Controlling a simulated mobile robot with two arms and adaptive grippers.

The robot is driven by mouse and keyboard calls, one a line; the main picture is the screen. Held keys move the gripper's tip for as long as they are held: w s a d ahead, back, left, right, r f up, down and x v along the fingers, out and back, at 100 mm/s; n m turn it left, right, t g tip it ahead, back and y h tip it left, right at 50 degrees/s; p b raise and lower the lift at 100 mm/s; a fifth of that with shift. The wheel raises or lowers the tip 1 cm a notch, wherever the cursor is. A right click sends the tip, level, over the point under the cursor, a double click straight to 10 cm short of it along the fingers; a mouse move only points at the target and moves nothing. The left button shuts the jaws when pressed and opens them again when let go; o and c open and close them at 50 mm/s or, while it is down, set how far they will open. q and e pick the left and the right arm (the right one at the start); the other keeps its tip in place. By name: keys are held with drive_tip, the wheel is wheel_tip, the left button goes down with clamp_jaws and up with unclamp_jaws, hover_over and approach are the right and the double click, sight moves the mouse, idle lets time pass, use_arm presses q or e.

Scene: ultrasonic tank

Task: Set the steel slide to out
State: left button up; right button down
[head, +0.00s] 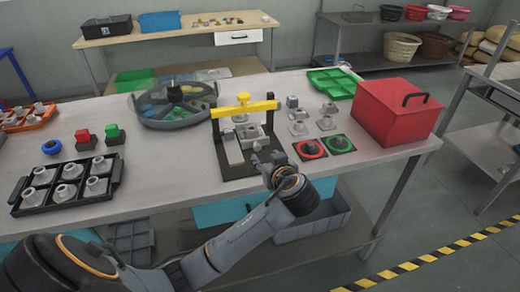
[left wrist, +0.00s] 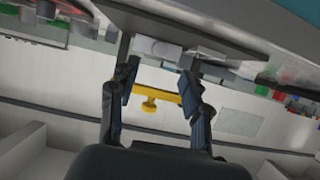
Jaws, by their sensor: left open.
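The fixture (head: 224,165) stands on the table, with a black base and a yellow bar (head: 243,108) across its top. Steel-grey parts sit inside it, including a pale upright strip (head: 234,152) and a block (head: 250,134). I cannot tell for sure which is the steel slide. My left gripper (head: 267,161) is at the fixture's front right corner, and its wrist hides part of that side. In the left wrist view my left gripper (left wrist: 158,72) is open. A pale grey block (left wrist: 155,47) and the yellow bar (left wrist: 155,96) show between and beyond its fingers. My right gripper is not in view.
Red and green round knobs (head: 310,149) on black plates and several small metal parts (head: 298,122) lie right of the fixture. A red box (head: 398,112) stands further right. A round divided tray (head: 174,109) is behind left, a black rack (head: 66,185) at far left.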

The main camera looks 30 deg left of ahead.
sight(258, 149)
use_arm(q)
drive_tip(key=x, duration=0.8)
drive_tip(key=shift+w+a+p, duration=0.1)
drive_tip(key=shift+p, duration=0.3)
drive_tip(key=shift+c, duration=0.2)
clamp_jaws()
